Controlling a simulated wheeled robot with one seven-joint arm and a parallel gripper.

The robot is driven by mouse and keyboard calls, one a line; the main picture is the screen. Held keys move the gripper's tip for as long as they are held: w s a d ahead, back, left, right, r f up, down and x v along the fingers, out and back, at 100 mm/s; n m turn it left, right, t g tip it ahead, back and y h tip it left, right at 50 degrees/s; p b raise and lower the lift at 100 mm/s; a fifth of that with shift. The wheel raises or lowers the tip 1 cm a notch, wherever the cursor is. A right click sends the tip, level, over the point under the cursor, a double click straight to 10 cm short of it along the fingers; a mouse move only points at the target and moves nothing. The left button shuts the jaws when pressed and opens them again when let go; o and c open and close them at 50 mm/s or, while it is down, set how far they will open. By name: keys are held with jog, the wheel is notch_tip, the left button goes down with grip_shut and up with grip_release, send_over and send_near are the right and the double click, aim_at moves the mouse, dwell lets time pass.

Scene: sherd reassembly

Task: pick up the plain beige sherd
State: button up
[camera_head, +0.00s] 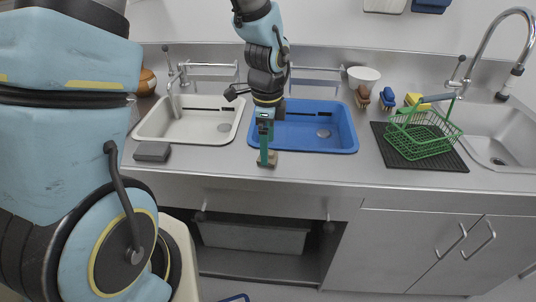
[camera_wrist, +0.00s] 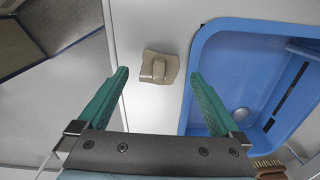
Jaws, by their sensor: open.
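The plain beige sherd (camera_wrist: 151,66) lies flat on the steel counter beside the blue basin's edge, with a small raised knob on its top. In the head view the sherd (camera_head: 267,162) shows at the counter's front part, partly covered by my gripper. My gripper (camera_head: 264,155) has green fingers pointing down over it. In the wrist view my gripper (camera_wrist: 161,75) is open and empty, and the sherd lies between and beyond the fingertips, with clear space on both sides. I cannot tell the exact height of the fingertips above it.
A grey block (camera_head: 152,151) lies on the counter at left. A green rack (camera_head: 425,146) stands on a dark mat at right. Bare counter (camera_head: 215,165) surrounds the sherd's left side.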

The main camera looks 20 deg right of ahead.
jog(key=shift+f, duration=1)
jog(key=c, duration=1.5)
